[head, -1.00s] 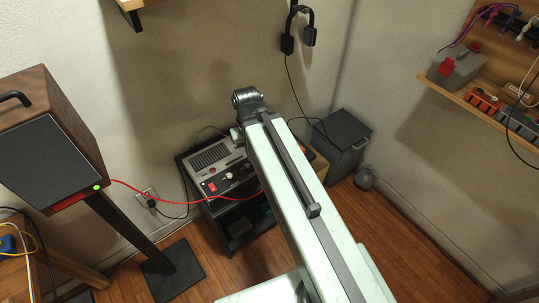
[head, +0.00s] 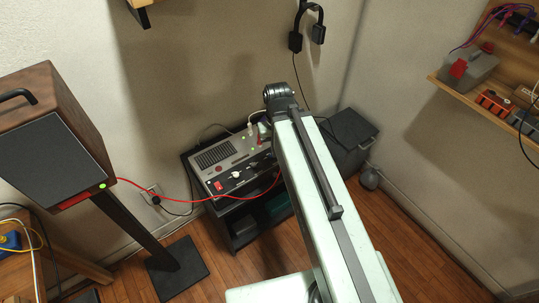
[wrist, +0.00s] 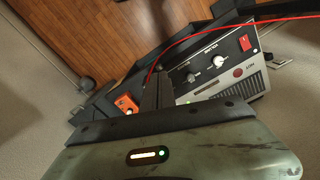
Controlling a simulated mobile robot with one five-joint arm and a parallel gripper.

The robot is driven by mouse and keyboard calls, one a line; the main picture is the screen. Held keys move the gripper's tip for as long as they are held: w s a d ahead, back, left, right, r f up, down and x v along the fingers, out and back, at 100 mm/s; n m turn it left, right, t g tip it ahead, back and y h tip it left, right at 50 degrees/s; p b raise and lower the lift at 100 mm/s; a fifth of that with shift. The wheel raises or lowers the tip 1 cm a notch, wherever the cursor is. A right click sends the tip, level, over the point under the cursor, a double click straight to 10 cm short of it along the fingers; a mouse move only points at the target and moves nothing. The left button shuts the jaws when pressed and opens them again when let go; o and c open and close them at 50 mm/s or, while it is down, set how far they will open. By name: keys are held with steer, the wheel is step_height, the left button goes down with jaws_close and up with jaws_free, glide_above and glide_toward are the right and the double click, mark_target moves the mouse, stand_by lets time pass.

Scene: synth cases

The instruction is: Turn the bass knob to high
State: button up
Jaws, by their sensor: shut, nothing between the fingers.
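A grey amplifier (head: 240,150) with a dark front panel sits on a black stand in the head view. The panel carries a red switch (head: 217,186), a pale knob (head: 236,174) and a further knob to its right, partly near my arm. The wrist view shows the amplifier (wrist: 222,88) tilted, with the red switch (wrist: 245,43), a white knob (wrist: 218,61) and another knob (wrist: 191,77). My gripper (wrist: 158,78) is shut and empty, apart from the knobs. The head view mostly hides it behind my arm.
A red cable (head: 150,187) runs from the wooden speaker (head: 50,150) across the amplifier's front. An orange box (wrist: 126,104) is beside my fingers in the wrist view. A dark box (head: 345,140) stands right of the stand. Headphones (head: 297,40) hang above.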

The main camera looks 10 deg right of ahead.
steer(key=o, duration=0.5)
steer(key=shift+o, duration=1.3)
steer(key=shift+n, duration=0.8)
steer(key=n+b, duration=0.7)
steer(key=n, duration=0.9)
glide_above(271, 155)
step_height(271, 155, down, 7)
steer(key=shift+r, duration=0.2)
steer(key=shift+s+r+p, duration=0.1)
steer(key=shift+p, duration=0.2)
step_height(271, 155, down, 8)
steer(key=b, duration=0.8)
steer(key=shift+r, duration=0.15)
